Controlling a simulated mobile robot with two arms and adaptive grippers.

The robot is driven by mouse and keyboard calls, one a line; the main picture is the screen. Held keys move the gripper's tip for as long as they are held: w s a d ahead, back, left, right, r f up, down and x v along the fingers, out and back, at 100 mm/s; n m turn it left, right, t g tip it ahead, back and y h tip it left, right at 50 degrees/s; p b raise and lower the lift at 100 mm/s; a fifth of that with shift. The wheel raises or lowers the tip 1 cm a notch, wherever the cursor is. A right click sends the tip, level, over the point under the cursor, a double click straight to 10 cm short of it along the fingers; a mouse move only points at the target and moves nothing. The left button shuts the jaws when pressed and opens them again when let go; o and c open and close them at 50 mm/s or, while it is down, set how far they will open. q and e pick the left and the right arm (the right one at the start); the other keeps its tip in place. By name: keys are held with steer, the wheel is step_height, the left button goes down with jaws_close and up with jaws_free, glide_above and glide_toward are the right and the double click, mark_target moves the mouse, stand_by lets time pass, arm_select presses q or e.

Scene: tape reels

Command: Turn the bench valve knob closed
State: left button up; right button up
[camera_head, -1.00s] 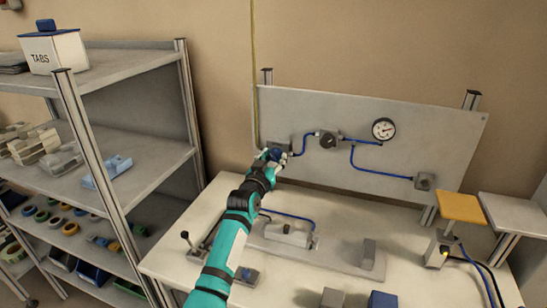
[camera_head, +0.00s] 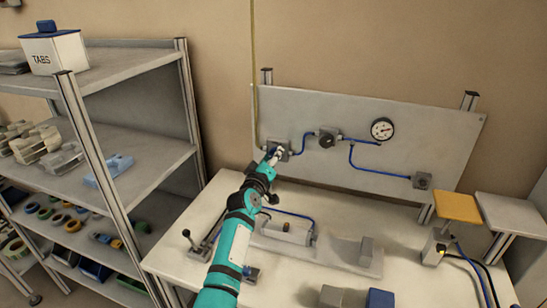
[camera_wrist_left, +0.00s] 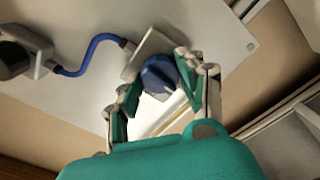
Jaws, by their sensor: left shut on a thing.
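The bench valve knob (camera_wrist_left: 157,74) is blue and round with a raised grip, mounted on a grey block at the left end of the upright panel (camera_head: 400,150). My left gripper (camera_head: 274,155) reaches the knob at the panel's left side. In the left wrist view its two fingers stand on either side of the knob, shut on it. The head view shows the valve's grey block (camera_head: 283,144) behind the fingers; the knob itself is mostly hidden there. My right gripper is not in view.
A blue tube (camera_head: 305,139) runs from the valve to a black knob (camera_head: 327,140) and onward to a round gauge (camera_head: 382,129). The workbench (camera_head: 200,215) below holds a fixture and small blocks. A loaded shelf (camera_head: 150,175) stands at the left.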

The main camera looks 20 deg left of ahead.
arm_select(q)
steer(key=shift+f+n, duration=0.1)
steer(key=shift+n, duration=0.3)
steer(key=o, duration=1.2)
steer(key=s, duration=1.2)
steer(key=shift+a, duration=0.2)
